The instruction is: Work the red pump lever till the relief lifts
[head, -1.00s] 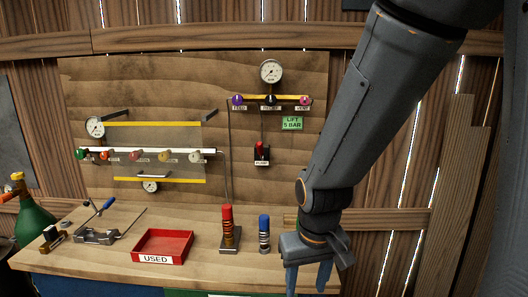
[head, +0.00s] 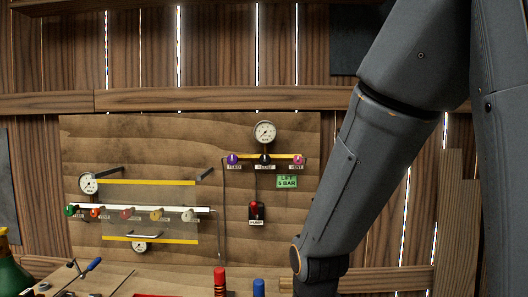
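The red pump lever (head: 254,206) sits on a small dark base labelled "PUMP" on the wooden panel. Above it a yellow bar carries a purple feed knob (head: 232,159), a black relief knob (head: 265,158) and a pink vent knob (head: 298,159). A round white gauge (head: 264,132) stands above the bar; its needle is too small to read. A green sign (head: 287,182) reads "LIFT 5 BAR". My arm hangs down to the right of the panel. My gripper is below the picture's bottom edge.
At left on the panel are a gauge (head: 88,183), yellow bars and a row of coloured knobs. The bench's far edge shows low down, with a red-topped post (head: 219,282), a blue-topped post (head: 258,288) and a blue-handled tool (head: 93,265).

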